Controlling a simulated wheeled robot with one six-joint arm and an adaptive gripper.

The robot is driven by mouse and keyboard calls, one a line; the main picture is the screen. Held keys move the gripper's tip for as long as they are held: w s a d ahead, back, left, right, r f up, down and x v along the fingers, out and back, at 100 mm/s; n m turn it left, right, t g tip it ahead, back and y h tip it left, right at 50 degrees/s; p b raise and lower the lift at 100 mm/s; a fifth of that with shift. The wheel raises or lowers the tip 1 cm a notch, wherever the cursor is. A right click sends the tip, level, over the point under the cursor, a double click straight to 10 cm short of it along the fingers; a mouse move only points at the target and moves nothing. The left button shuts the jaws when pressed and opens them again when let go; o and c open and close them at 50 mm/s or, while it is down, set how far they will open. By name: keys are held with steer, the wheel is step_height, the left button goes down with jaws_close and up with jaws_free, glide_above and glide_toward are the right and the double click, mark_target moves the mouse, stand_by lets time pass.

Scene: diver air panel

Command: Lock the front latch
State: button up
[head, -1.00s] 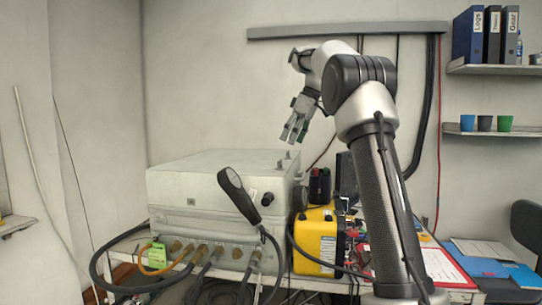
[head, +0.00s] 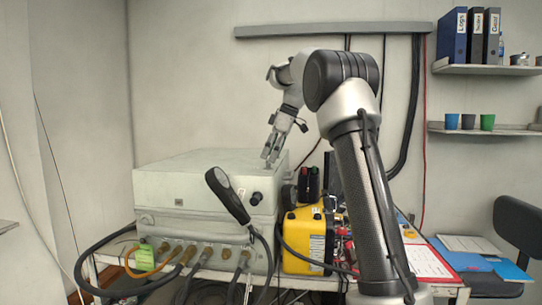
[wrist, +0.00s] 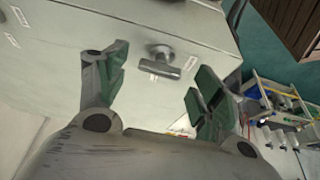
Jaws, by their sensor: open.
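A pale grey-green box (head: 185,182) with a lid stands on the table in the head view. In the wrist view, a metal T-shaped latch (wrist: 172,64) stands up from the box's surface near an edge. I cannot tell whether it is the front latch. In the head view my gripper (head: 270,158) points down at the lid's right part and hides the latch there.
Shelves with binders (head: 475,35) and cups (head: 468,121) are on the right wall. Space above the lid is clear.

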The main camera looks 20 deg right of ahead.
steer(key=shift+a+f, duration=0.1)
steer(key=shift+f, duration=0.25)
